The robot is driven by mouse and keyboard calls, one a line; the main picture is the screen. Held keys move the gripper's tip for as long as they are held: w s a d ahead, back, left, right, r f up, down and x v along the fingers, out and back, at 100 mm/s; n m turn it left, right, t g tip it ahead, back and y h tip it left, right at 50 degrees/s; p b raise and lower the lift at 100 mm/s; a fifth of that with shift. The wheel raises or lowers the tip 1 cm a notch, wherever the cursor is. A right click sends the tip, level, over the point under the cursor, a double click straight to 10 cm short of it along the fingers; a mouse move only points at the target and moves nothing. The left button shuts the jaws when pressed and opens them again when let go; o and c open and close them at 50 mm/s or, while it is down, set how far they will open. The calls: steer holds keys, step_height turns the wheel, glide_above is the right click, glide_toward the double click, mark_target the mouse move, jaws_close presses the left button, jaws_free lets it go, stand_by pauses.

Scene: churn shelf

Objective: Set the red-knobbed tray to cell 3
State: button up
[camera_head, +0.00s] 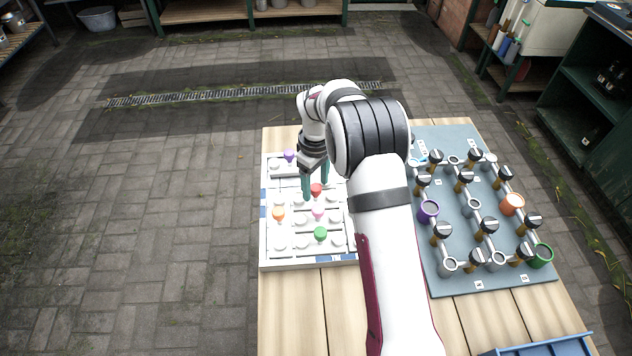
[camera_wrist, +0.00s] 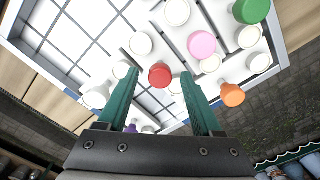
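The red knob (camera_head: 316,189) stands on a white tray in the white board (camera_head: 263,232), left of my arm. In the wrist view the red knob (camera_wrist: 160,76) shows between my two teal fingers, with a gap on both sides. My gripper (camera_head: 316,188) is open and points down, its fingertips close to the knob. I cannot tell how far above the tray they are. The red-knobbed tray is partly hidden by the fingers and the other knobs. No cell number is readable.
Purple (camera_head: 289,156), orange (camera_head: 279,213), pink (camera_head: 318,214) and green (camera_head: 320,234) knobs stand nearby, among white knobs. My arm hides the board's right side. A grey panel (camera_head: 447,283) with pipes and coloured rings lies right. Bare table (camera_head: 290,310) shows in front.

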mark_target(316, 186)
step_height(316, 186, up, 16)
stand_by(0.4)
steer(key=shift+f, duration=0.1)
steer(key=s+d+r+m, duration=0.1)
steer(key=s+r+m, duration=0.2)
steer(key=s, duration=0.5)
steer(key=s+d+r+m, duration=0.1)
steer(key=s+r+m, duration=0.2)
steer(key=s, duration=0.5)
steer(key=s+f+m+y, duration=0.1)
steer(key=s+f+m, duration=0.2)
steer(key=s, duration=0.7)
steer(key=s+f+m, duration=0.3)
steer(key=s+m, duration=0.2)
steer(key=s, duration=0.4)
steer(key=shift+s+m+y, duration=0.3)
steer(key=shift+s+y, duration=0.05)
steer(key=shift+y, duration=0.05)
